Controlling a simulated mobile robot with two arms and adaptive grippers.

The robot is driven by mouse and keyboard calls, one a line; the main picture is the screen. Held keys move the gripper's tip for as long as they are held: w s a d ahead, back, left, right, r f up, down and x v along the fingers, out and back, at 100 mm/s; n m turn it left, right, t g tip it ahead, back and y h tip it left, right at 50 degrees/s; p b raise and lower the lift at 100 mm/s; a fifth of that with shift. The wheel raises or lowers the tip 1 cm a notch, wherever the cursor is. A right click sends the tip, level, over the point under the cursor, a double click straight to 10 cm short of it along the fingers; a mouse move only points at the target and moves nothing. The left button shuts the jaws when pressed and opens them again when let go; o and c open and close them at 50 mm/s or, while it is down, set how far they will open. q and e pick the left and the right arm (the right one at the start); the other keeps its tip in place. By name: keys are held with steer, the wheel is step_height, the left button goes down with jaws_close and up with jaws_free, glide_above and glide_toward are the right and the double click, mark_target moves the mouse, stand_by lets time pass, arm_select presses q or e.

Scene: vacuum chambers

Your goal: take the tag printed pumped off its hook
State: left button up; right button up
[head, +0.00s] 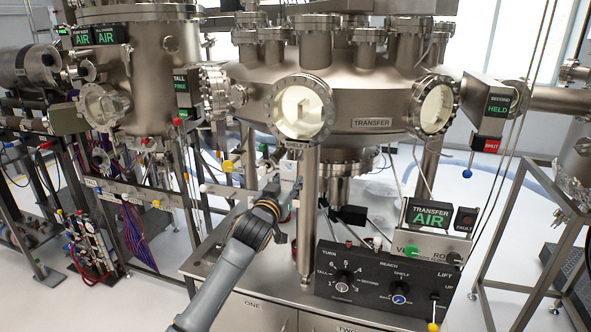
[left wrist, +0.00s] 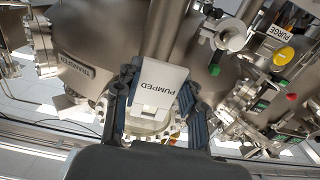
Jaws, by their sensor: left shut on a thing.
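In the head view my left gripper (head: 284,190) is at the right end of a pale rail, just left of a steel post. The tag is small and hard to make out there. The hook is hidden, and I cannot tell whether the tag still hangs on it. My right gripper is in neither view.
The steel post (head: 308,225) stands close to the right of my gripper. The big TRANSFER chamber (head: 368,95) is above. A black control panel (head: 385,283) is at lower right. A PURGE tag (left wrist: 278,32) and a yellow knob (left wrist: 284,54) show in the wrist view.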

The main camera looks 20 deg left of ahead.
mark_target(287, 183)
arm_select(q)
steer(key=shift+s+a+p, duration=0.1)
steer(key=shift+s+p, duration=1.2)
steer(key=shift+s, duration=1.4)
